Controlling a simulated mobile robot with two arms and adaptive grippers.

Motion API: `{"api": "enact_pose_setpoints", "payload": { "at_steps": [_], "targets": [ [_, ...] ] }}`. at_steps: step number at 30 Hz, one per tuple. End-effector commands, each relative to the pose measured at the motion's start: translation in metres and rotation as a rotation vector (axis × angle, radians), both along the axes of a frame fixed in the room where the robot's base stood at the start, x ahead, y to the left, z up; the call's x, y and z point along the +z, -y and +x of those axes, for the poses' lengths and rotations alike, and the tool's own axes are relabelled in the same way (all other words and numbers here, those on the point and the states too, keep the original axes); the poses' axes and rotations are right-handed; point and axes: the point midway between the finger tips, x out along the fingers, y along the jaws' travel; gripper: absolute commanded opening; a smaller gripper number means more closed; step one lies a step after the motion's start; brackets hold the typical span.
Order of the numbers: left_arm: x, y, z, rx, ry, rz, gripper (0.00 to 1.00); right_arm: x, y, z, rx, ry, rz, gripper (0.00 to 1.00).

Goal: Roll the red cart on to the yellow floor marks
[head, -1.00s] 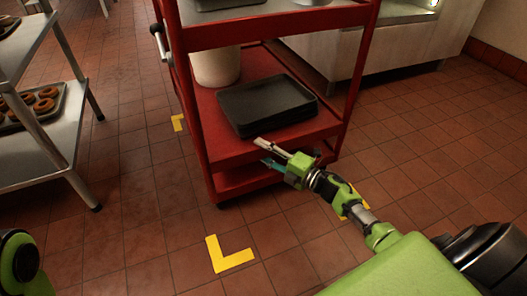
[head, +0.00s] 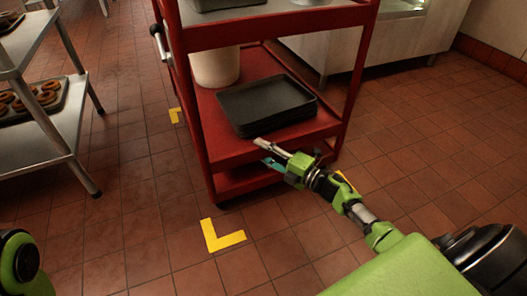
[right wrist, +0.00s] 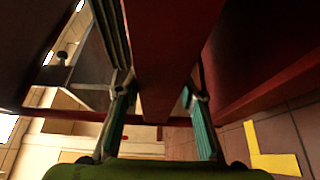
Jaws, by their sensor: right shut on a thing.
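The red cart (head: 207,130) stands upright in the middle of the head view, with its upper part cut off. My right gripper (head: 272,154) is at its near right side, by the lower shelf. In the right wrist view the fingers of my right gripper (right wrist: 163,90) lie on either side of a red bar of the cart (right wrist: 160,45). Yellow L-shaped floor marks show at the near left (head: 222,238) and far left (head: 175,116) of the cart. Another mark (head: 346,179) is partly hidden behind my right arm. My left gripper is out of view.
The cart's lower shelf holds dark stacked trays (head: 265,103) and a white bucket (head: 215,68). A metal rack (head: 40,150) with a tray of doughnuts stands at left. A pale counter (head: 385,45) stands behind the cart. Tiled floor is free at right.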

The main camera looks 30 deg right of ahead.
Motion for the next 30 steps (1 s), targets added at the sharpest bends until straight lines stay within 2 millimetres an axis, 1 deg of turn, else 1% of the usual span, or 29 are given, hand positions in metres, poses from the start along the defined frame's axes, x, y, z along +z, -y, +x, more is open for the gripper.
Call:
{"api": "enact_pose_setpoints", "payload": {
  "at_steps": [3,4,6,16,20,23,30],
  "targets": [
    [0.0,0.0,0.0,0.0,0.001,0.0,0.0,-0.001,0.0,0.0,0.001,0.0,-0.001,0.0],
    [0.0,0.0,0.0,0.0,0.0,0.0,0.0,-0.001,0.0,0.0,0.001,0.0,-0.001,0.39],
    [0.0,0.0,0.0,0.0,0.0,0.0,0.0,-0.001,0.0,0.0,0.001,0.0,-0.001,0.56],
    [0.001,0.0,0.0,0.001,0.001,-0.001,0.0,0.0,0.0,-0.001,0.0,-0.001,0.0,0.56],
    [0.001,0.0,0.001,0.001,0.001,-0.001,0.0,-0.002,0.004,-0.009,0.0,-0.002,-0.001,0.56],
    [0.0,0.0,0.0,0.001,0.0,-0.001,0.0,-0.002,0.011,-0.024,0.0,-0.003,-0.001,0.56],
    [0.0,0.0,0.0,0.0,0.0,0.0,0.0,-0.002,0.032,-0.071,0.0,-0.004,-0.002,0.56]
  ]
}}
